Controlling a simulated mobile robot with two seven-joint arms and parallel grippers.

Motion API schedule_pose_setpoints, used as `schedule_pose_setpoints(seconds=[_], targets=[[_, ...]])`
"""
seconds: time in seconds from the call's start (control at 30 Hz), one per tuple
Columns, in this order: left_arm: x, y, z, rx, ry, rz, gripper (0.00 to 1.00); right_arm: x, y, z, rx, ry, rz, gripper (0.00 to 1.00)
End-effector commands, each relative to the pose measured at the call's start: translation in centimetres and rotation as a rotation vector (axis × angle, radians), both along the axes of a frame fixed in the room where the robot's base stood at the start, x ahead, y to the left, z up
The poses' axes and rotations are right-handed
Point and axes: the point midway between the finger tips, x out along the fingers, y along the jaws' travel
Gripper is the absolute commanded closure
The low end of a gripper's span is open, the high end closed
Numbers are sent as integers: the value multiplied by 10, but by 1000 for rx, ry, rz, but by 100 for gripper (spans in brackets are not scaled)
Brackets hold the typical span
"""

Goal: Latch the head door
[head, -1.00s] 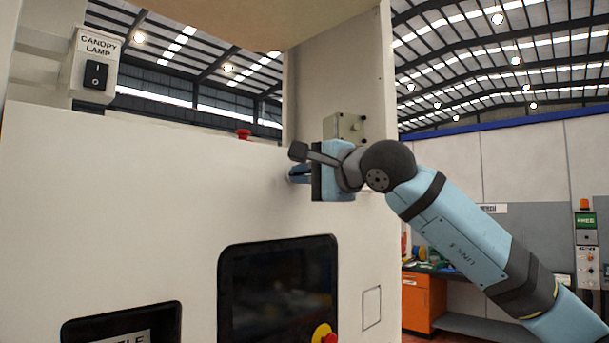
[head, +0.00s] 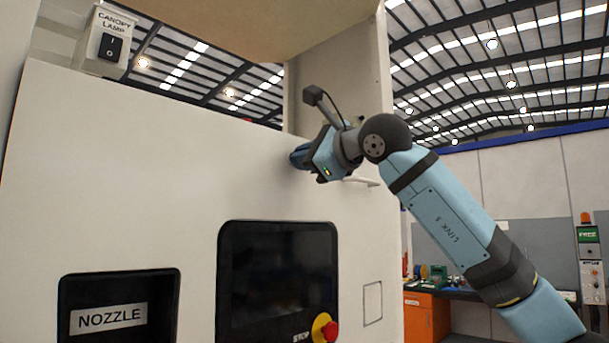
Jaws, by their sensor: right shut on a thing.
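The large white front panel (head: 150,190), which I take to be the head door, fills the left and middle of the head view. My right gripper (head: 299,157) reaches in from the right and is at the panel's upper right part. It is tilted and shut on what appears to be the door latch. The fingers and gripper body hide nearly all of that part, so I cannot tell how the latch is turned. A pale bar (head: 362,181) sticks out just right of and below the gripper. My left gripper is not in view.
Below the gripper are a dark screen (head: 275,270), a red button on yellow (head: 328,328) and a recess labelled NOZZLE (head: 110,318). A canopy lamp switch (head: 110,45) is at the upper left. An orange cabinet (head: 427,318) stands farther back on the right.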

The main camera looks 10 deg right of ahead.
Motion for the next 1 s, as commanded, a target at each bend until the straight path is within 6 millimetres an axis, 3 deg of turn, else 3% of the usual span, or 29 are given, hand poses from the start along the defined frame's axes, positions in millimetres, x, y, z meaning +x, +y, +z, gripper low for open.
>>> schedule_pose_setpoints(seconds=[0.13, 1.0], targets=[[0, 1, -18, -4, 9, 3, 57, 0, 0, -4, 115, 76, 0, 100], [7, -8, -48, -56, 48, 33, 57, 0, 0, -2, 716, 475, 0, 100]])
